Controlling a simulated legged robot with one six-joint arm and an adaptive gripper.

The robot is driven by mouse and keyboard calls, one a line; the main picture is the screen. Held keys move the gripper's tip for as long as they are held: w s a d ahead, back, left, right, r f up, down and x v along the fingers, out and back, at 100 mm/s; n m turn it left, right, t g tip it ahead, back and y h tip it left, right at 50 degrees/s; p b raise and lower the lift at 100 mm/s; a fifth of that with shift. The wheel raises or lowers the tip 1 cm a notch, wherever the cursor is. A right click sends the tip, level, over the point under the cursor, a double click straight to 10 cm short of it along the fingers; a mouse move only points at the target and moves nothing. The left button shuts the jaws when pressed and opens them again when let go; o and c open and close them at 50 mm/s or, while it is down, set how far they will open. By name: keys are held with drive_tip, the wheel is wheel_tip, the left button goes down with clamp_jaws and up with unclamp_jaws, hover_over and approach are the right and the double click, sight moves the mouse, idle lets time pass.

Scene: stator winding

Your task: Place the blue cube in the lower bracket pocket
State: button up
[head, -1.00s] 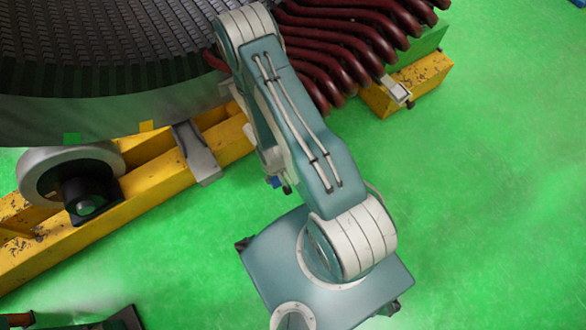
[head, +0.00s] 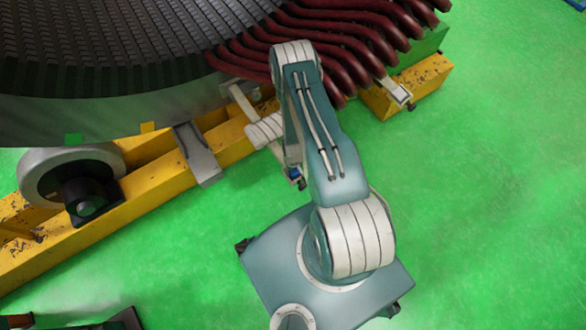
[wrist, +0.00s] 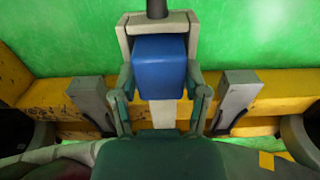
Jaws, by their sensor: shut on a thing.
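My gripper (wrist: 158,85) is shut on the blue cube (wrist: 160,68) in the wrist view, with one finger at each side of it. A pale grey three-sided frame (wrist: 125,45), which looks like a bracket pocket, shows around the cube's far side and flanks. A dark rod stands at the frame's far end. I cannot tell whether the cube is inside the frame or above it. In the head view, a small blue patch (head: 294,174) shows beside my arm. My fingers are not clear there.
A yellow beam (head: 100,198) runs under the stator (head: 130,110). Grey brackets (head: 197,153) sit on it, and two show either side of my gripper in the wrist view (wrist: 90,100). Dark red coils (head: 350,35) hang at the back. Green floor lies open at the right.

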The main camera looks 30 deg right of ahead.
drive_tip(key=o, duration=1.2)
drive_tip(key=shift+f, duration=0.1)
drive_tip(key=shift+c, duration=0.2)
